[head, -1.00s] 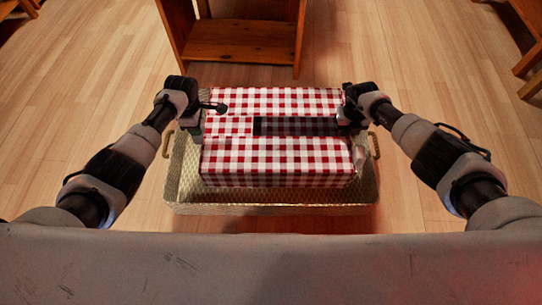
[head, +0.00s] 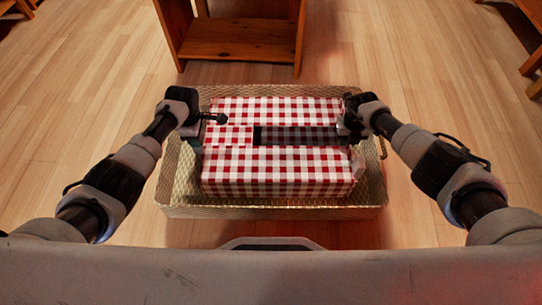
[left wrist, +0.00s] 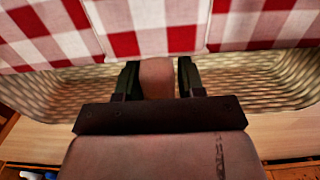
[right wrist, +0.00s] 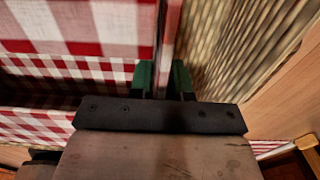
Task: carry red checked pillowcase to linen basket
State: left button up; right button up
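The red checked pillowcase (head: 278,172) is boxy, with a dark slot across its middle. In the head view it lies over the inside of the woven linen basket (head: 290,213), whose rim shows around it; I cannot tell whether it touches the bottom. My left gripper (head: 208,118) is at its left side. In the left wrist view the fingers (left wrist: 158,75) stand apart with a tan thing between them and checked cloth just beyond; their hold is unclear. My right gripper (head: 345,122) is at its right side; in the right wrist view the fingers (right wrist: 164,78) close around a thin pillowcase edge.
A wooden shelf unit (head: 238,38) stands behind the basket. Wooden furniture legs (head: 532,65) show at the far right. A basket handle (head: 382,147) sticks out at the right.

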pick_arm(q)
jog(key=shift+o, duration=1.3)
jog(key=shift+r, duration=0.15)
pick_arm(e)
jog(key=shift+o, duration=1.3)
jog(key=shift+r, duration=0.1)
pick_arm(q)
jog(key=shift+r, duration=0.1)
notch_tip(320, 180, up, 12)
jog(key=shift+f, duration=0.25)
jog(key=shift+r, duration=0.15)
pick_arm(e)
jog(key=shift+r, duration=0.5)
notch_tip(320, 180, up, 11)
jog(key=shift+a, duration=0.1)
